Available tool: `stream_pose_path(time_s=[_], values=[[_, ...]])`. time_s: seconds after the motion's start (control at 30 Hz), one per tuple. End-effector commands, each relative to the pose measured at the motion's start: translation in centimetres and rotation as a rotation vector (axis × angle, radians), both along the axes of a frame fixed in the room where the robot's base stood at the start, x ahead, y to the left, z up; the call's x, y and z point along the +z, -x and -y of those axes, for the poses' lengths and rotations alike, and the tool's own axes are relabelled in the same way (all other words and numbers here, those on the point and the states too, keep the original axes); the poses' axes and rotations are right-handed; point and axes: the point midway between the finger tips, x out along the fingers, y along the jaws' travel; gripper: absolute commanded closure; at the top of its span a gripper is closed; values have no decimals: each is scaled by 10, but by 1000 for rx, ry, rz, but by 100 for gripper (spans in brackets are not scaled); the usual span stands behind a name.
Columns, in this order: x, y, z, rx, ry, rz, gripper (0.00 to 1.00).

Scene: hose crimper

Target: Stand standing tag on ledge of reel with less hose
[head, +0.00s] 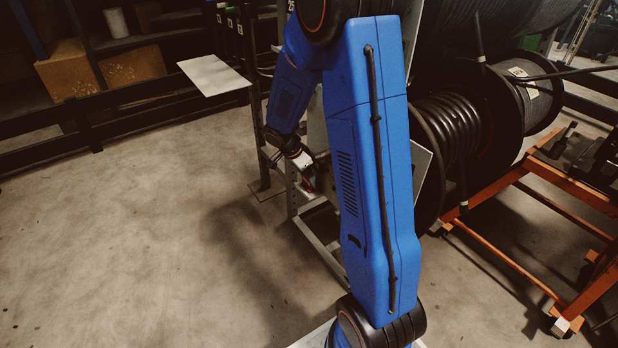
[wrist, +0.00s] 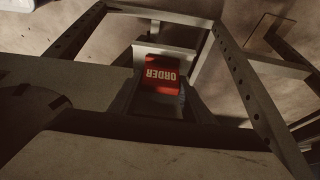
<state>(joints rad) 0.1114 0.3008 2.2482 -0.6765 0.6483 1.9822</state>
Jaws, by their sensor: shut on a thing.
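A red tag (wrist: 161,74) with the word ORDER, upside down in the wrist view, sits between the fingers of my gripper (wrist: 160,92). In the head view my gripper (head: 304,163) points down beside a grey metal frame, and a small bit of red shows at its tip. A black reel (head: 452,122) wound with dark hose stands right of my arm. A second reel (head: 531,88) stands beside it, and a larger one (head: 505,22) is above, cut by the picture edge. My arm hides part of the reels. I cannot make out a ledge or which reel has less hose.
The grey perforated frame (wrist: 254,91) surrounds the tag in the wrist view, with open floor below. A pale square panel (head: 214,75) stands on a post behind my gripper. An orange cart (head: 520,262) is at the right. The floor at left is clear.

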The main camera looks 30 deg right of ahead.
Motion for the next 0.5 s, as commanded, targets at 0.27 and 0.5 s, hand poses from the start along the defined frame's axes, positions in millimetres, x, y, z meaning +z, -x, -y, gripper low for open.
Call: stream_pose_path(time_s=[0.27, 0.5], values=[[-2, 0, 4, -1, 1, 1, 82], [-4, 0, 4, -1, 1, 1, 38]])
